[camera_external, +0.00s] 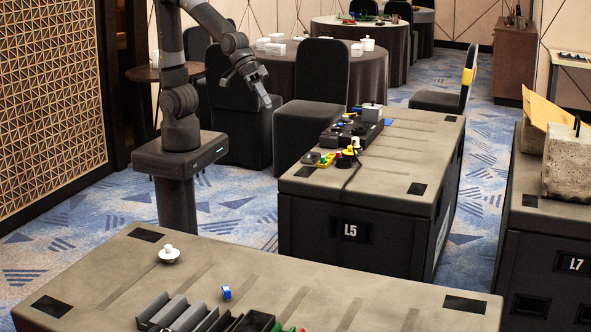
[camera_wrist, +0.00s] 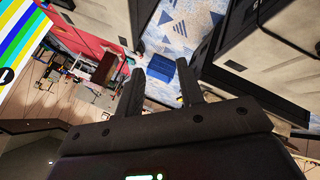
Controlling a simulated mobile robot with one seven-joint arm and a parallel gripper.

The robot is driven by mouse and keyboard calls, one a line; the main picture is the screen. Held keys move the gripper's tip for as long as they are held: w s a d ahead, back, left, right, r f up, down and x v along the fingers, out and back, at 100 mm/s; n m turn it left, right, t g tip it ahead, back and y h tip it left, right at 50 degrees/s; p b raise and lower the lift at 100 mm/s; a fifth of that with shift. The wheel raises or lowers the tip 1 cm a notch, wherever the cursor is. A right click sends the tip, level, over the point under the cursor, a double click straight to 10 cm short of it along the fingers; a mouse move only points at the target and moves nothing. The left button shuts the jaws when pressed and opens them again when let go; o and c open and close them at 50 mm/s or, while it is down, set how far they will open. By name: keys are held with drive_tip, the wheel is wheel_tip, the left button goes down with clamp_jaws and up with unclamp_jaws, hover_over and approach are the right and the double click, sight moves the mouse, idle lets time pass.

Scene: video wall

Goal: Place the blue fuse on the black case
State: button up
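A small blue and white piece (camera_external: 226,293), perhaps the blue fuse, stands on the grey top of the near case (camera_external: 330,285) in the external view. Its details are too small to tell. A black case (camera_external: 315,235) marked L5 with a grey top stands beyond it, and another marked L7 (camera_external: 540,240) is at the right; I cannot tell which case the task means. My gripper (camera_external: 261,92) is raised in the air, left of and above the L5 case, far from the blue piece. In the wrist view my gripper (camera_wrist: 160,83) has its fingers apart with nothing held.
Black and grey holders (camera_external: 178,312) sit along the near case's front. A white knob-like piece (camera_external: 168,254) stands at its left. Devices with coloured buttons (camera_external: 338,155) lie on the L5 case. Chairs (camera_external: 318,80) and round tables stand behind. Carpet separates the cases.

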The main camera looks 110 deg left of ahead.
drive_tip(key=s+a+r+m+y, duration=0.1)
drive_tip(key=s+a+r+m, duration=0.1)
drive_tip(key=s+a, duration=0.6)
drive_tip(key=shift+a+r+m+g+y, duration=0.3)
drive_tip(key=shift+a+r+m+y, duration=0.1)
drive_tip(key=shift+a+r, duration=0.2)
drive_tip(key=shift+o, duration=0.2)
drive_tip(key=s+a+m+g+y, duration=0.1)
drive_tip(key=s+a+m, duration=0.2)
drive_tip(key=s+a, duration=0.4)
drive_tip(key=s, duration=0.3)
drive_tip(key=shift+s, duration=0.4)
drive_tip(key=shift+o, duration=0.4)
drive_tip(key=shift+s+a, duration=0.15)
drive_tip(key=shift+s, duration=0.2)
